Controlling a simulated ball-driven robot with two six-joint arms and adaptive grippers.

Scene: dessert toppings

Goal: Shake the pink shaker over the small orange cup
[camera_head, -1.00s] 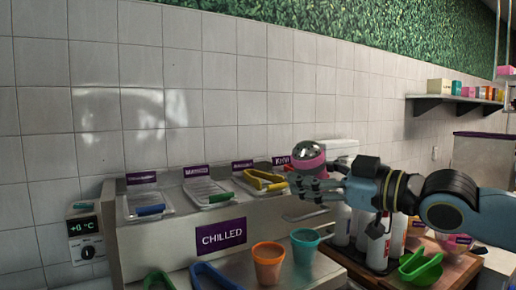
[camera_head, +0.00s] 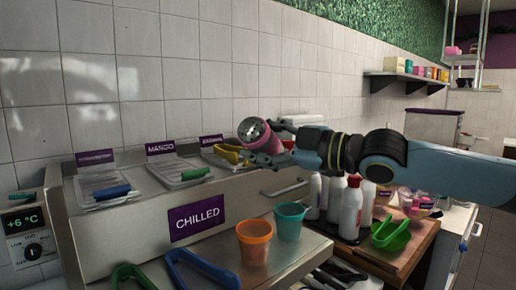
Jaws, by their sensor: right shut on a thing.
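The pink shaker (camera_head: 267,141) has a silver perforated top that faces left and toward me, so it is tilted well over. My right gripper (camera_head: 268,158) comes in from the right and is shut on the shaker, holding it in the air. The small orange cup (camera_head: 254,246) stands upright on the metal counter in front of the chilled unit. The shaker appears above the cup in the picture; how far behind it is I cannot tell. My left gripper is not in view.
A teal cup (camera_head: 289,222) stands close to the right of the orange cup. Green tongs (camera_head: 130,276) and blue tongs (camera_head: 195,268) lie to the left. White bottles (camera_head: 351,212) and a green scoop (camera_head: 390,234) are to the right. The chilled unit (camera_head: 125,225) stands behind.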

